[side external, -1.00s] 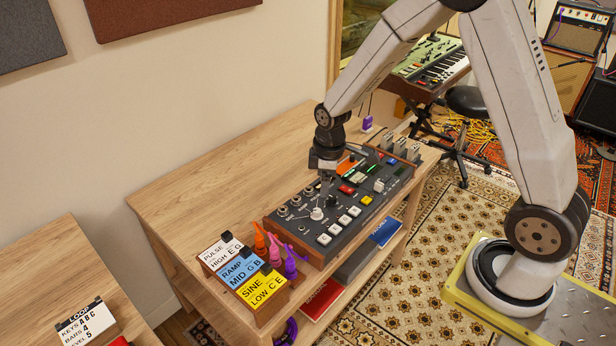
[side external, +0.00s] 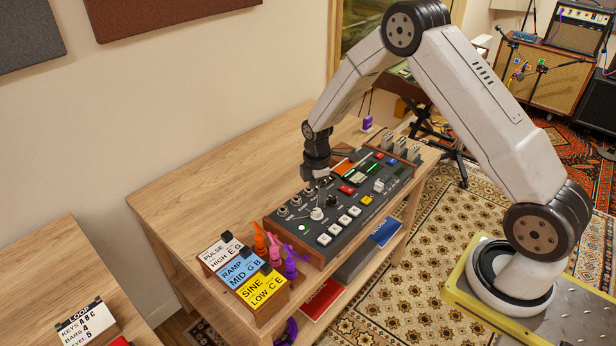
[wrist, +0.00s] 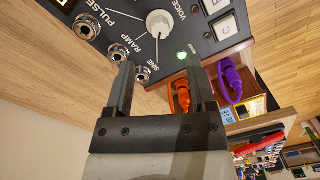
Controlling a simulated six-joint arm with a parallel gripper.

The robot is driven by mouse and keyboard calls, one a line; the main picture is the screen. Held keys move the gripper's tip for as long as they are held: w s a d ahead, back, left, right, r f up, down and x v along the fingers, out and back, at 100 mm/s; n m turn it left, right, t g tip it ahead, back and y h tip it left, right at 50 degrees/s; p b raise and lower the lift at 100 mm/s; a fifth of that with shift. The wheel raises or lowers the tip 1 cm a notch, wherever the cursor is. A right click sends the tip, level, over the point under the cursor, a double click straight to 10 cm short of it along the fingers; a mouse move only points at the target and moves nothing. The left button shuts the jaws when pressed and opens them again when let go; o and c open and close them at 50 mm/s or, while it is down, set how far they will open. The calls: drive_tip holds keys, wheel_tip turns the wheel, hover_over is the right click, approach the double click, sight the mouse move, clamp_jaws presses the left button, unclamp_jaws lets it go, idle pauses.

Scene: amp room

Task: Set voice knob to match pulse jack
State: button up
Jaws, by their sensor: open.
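The white voice knob (wrist: 159,23) stands on the dark panel in the wrist view, with VOICE printed beside it. Printed lines fan from it towards PULSE, RAMP and SINE. Its pointer direction is not clear. The pulse jack (wrist: 87,26) is a silver socket at the upper left, followed by the ramp jack (wrist: 118,50) and the sine jack (wrist: 142,73). The knob also shows in the side view (side external: 317,214). My gripper (wrist: 160,70) is open and empty, its fingertips apart from the knob. In the side view my gripper (side external: 321,185) hovers above the panel, close to the knob.
A green light (wrist: 182,55) glows beside the knob. White square buttons (side external: 339,229) line the panel's front. Orange (side external: 260,240), pink (side external: 275,248) and purple (side external: 290,264) plugs stand beside the label cards (side external: 240,268). The table's left rear is clear.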

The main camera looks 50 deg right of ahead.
sight(317, 210)
drive_tip(key=shift+s+f, duration=0.1)
drive_tip(key=shift+f, duration=3.5)
clamp_jaws()
